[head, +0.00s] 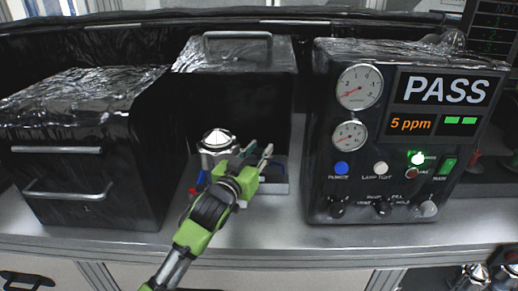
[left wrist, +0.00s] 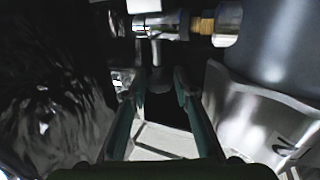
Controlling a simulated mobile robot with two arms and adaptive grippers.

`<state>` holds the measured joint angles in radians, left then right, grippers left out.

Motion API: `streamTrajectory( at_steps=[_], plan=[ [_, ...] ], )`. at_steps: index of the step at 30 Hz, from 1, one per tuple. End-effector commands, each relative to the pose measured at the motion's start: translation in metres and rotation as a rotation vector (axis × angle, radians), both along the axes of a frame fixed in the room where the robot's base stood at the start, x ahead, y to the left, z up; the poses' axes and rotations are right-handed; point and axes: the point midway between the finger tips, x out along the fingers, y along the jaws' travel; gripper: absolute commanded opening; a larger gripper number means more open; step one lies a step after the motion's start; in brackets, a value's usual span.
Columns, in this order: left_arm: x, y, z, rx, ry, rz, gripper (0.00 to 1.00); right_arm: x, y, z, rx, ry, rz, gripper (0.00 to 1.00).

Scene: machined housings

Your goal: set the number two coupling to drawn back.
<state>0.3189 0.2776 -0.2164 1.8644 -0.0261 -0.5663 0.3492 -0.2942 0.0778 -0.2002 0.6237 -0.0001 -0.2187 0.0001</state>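My left gripper (head: 258,151) reaches in at the mouth of the open black chamber, just right of a silver-capped metal housing (head: 216,141). In the left wrist view its two dark green fingers (left wrist: 158,84) stand apart with nothing clearly held between them. A chrome fitting with a brass collar (left wrist: 206,24) lies across the view beyond the fingertips; a short stem drops from it toward the gap. A bright metal plate (left wrist: 245,120) at the right carries a mark that looks like a 2. I cannot tell for certain which part is the number two coupling, or its setting.
The black chamber (head: 250,95) stands between a closed dark box (head: 85,130) with handles and a test panel (head: 330,110) reading PASS and 5 ppm. The bench front (head: 290,235) is clear. Dark crinkled sheeting (left wrist: 45,110) is close on the gripper's left.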

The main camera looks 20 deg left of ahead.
Motion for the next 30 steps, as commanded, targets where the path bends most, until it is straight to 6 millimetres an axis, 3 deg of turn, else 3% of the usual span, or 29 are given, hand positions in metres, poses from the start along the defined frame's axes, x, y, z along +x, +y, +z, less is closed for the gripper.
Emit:
streamTrajectory(
  at_steps=[7, 8, 11, 16, 24, 30],
  plan=[
    [0.001, 0.0, 0.0, 0.0, 0.0, 0.0, 0.27, -0.006, 0.0, 0.0, 0.0, 0.008, 0.001, 0.41],
    [0.001, 0.0, 0.0, 0.0, 0.0, 0.0, 0.24, -0.007, 0.0, 0.0, 0.0, 0.009, 0.001, 0.41],
    [0.001, 0.0, 0.0, 0.0, 0.0, -0.001, 0.0, -0.009, 0.0, -0.001, -0.001, 0.012, 0.001, 0.41],
    [0.001, -0.003, 0.0, -0.002, 0.0, -0.001, 0.0, -0.009, 0.0, 0.0, -0.001, 0.013, 0.001, 0.41],
    [0.012, -0.04, 0.0, -0.006, 0.001, -0.004, 0.0, -0.009, -0.001, 0.004, -0.001, 0.014, 0.001, 0.41],
    [0.015, -0.051, 0.0, -0.003, -0.001, -0.004, 0.0, -0.009, -0.004, 0.004, -0.005, 0.013, 0.002, 0.41]
  ],
)
